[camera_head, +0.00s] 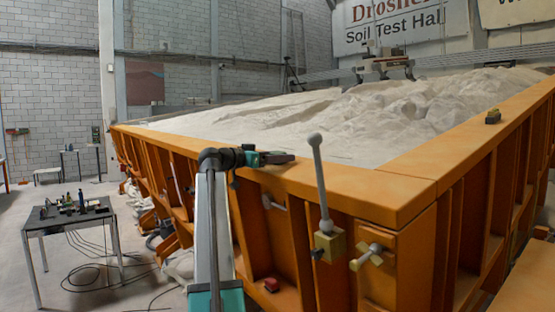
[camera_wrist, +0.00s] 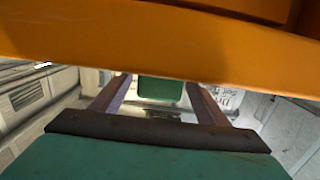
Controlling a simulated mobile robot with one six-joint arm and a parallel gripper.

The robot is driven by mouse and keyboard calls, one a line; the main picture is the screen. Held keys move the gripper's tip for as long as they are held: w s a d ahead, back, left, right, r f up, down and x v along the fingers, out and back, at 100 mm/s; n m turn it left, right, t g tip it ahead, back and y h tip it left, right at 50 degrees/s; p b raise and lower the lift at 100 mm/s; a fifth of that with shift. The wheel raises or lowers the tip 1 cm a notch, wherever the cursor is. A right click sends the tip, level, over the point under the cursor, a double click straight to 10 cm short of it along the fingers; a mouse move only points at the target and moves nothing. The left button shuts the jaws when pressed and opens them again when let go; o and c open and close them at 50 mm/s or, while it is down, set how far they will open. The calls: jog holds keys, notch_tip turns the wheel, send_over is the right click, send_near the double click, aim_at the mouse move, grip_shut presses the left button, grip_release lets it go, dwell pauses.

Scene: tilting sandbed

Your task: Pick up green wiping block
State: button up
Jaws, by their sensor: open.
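The green wiping block (camera_wrist: 160,89) shows in the wrist view beyond the dark crossbar of my gripper. It appears between the two fingers, with a visible gap on each side, next to the orange rim. The wrist picture looks upside down, so the rim lies below the gripper. My gripper (camera_wrist: 158,82) is open and does not hold the block. In the head view my gripper (camera_head: 276,158) lies level, just over the top of the orange rim, pointing right. I cannot clearly tell the block from the gripper there.
The orange sandbed rim (camera_head: 345,190) runs close under my gripper, with pale sand (camera_head: 300,115) behind it. A lever with a grey knob (camera_head: 317,160) stands to the right. A small dark block (camera_head: 493,116) sits on the right rim. A grey table (camera_head: 75,218) stands at left.

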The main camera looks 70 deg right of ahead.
aim_at(278, 152)
jog(key=c, duration=1.1)
jog(key=shift+r, duration=0.1)
jog(key=shift+r+b, duration=1.05)
jog(key=shift+r, duration=0.6)
jog(key=a+b, duration=0.1)
jog(key=a, duration=0.4)
jog(key=a+r+b, duration=0.1)
jog(key=a+b, duration=0.1)
jog(key=a, duration=0.3)
jog(key=a+b, duration=0.1)
jog(key=a, duration=0.5)
jog(key=shift+r, duration=0.25)
